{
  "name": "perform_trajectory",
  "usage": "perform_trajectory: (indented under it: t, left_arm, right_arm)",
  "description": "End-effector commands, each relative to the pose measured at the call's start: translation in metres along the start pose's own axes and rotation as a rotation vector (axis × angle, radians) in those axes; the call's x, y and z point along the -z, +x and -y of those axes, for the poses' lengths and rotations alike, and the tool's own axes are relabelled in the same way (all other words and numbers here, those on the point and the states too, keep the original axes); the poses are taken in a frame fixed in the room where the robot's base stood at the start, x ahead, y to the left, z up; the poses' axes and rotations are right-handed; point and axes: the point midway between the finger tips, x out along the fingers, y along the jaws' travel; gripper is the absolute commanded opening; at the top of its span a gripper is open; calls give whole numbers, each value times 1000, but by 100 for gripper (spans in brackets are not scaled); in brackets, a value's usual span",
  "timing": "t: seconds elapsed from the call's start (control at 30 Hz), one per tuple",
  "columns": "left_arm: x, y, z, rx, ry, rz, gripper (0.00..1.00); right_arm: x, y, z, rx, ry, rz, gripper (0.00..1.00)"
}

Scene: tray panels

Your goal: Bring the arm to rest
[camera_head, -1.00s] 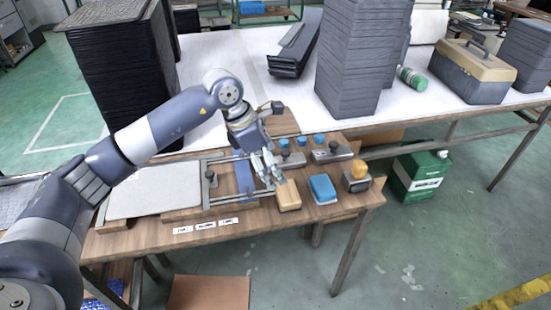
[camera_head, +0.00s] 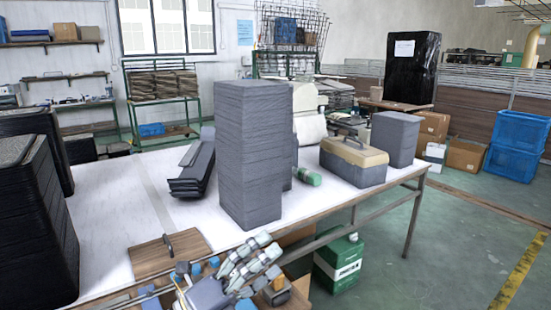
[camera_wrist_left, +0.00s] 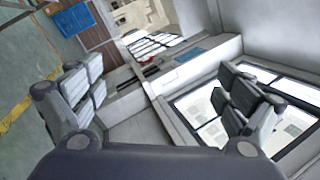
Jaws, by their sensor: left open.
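My left gripper (camera_head: 258,256) is at the bottom middle of the head view, raised in front of the near wooden workbench, with its fingers pointing up and to the right. In the left wrist view its two fingers (camera_wrist_left: 165,92) stand wide apart with nothing between them. The wrist camera looks past them at a tilted view of wall, windows and floor. Most of the left arm is below the head view. My right gripper is not in view.
A wooden board with a dark handle (camera_head: 170,252) and small blue-topped parts (camera_head: 196,270) lie beside the gripper. Behind are a grey panel stack (camera_head: 248,150), a black panel stack (camera_head: 35,215), and a toolbox (camera_head: 353,162) on the white table (camera_head: 125,190). A green box (camera_head: 338,262) stands on the floor.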

Motion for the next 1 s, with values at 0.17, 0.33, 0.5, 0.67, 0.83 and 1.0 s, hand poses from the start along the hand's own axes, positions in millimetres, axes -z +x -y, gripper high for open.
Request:
perform_trajectory:
  t: [0.17,0.33,0.5,0.67,0.83,1.0]
  left_arm:
    - [-46,-37,-14,-8,-346,382,95]
    - [-69,-100,-60,-90,-675,738,95]
    - [-50,-182,-119,-242,-994,1077,95]
    - [8,-263,-162,-441,-1274,1372,95]
    - [86,-330,-177,-670,-1503,1608,95]
    - [154,-375,-168,-879,-1662,1767,95]
  right_arm:
    - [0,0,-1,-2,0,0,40]
    - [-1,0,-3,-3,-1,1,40]
    - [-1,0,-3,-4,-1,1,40]
    - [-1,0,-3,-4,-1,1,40]
    - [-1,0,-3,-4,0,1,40]
    - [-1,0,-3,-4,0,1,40]
